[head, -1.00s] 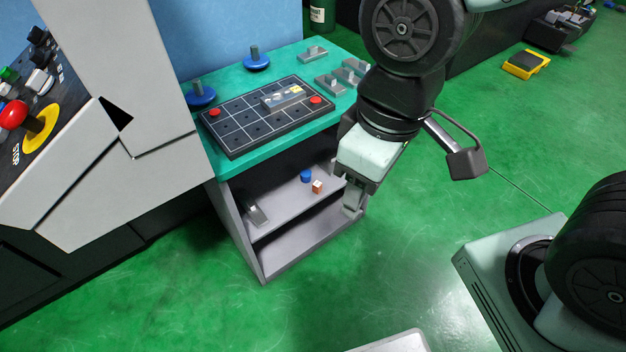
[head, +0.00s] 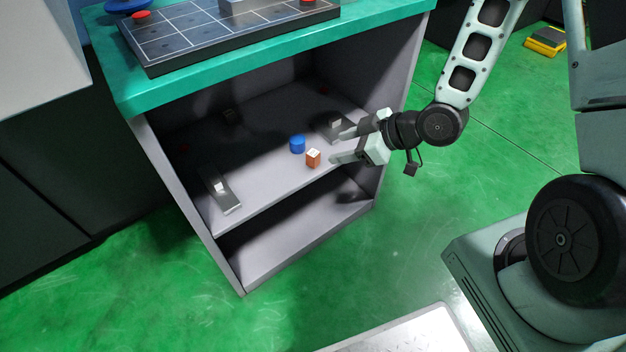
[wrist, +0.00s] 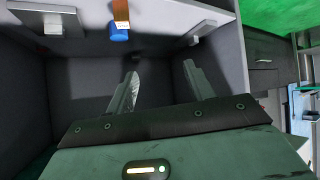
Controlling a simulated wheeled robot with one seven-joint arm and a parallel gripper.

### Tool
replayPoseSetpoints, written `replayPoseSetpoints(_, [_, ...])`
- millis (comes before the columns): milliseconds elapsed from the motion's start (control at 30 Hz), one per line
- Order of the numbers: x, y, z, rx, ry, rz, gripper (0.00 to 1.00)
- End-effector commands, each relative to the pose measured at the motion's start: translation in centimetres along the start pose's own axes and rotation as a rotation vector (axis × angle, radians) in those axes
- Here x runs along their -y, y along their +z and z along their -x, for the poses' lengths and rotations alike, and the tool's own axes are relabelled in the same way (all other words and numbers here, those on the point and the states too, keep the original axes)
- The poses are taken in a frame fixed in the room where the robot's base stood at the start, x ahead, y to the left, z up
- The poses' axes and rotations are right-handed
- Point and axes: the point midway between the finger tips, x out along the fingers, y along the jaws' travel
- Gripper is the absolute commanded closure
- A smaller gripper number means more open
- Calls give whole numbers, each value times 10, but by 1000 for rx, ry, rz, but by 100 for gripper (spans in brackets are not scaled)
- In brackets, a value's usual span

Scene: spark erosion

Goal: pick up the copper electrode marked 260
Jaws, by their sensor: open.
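In the wrist view the copper block (wrist: 121,12) is at the top edge, partly cut off. My gripper (head: 338,147) is open and empty, with its fingers at the right side of the shelf opening. Its fingertips are to the right of the block and apart from it. In the wrist view the gripper (wrist: 160,70) shows both fingers spread with nothing between them.
The teal tabletop (head: 240,52) overhangs the shelf. The cabinet's side walls bound the opening.

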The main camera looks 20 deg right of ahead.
Motion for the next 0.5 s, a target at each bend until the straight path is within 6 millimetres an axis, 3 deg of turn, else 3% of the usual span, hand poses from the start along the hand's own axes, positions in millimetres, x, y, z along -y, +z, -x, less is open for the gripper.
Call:
replayPoseSetpoints(33, [-1, 36, -21, -57, 10, -22, 47])
replayPoseSetpoints(200, [-8, 86, -43, -285, 65, -64, 47])
replayPoseSetpoints(333, [-14, 115, -48, -445, 127, -105, 47])
replayPoseSetpoints(500, [-20, 138, -45, -591, 201, -147, 47])
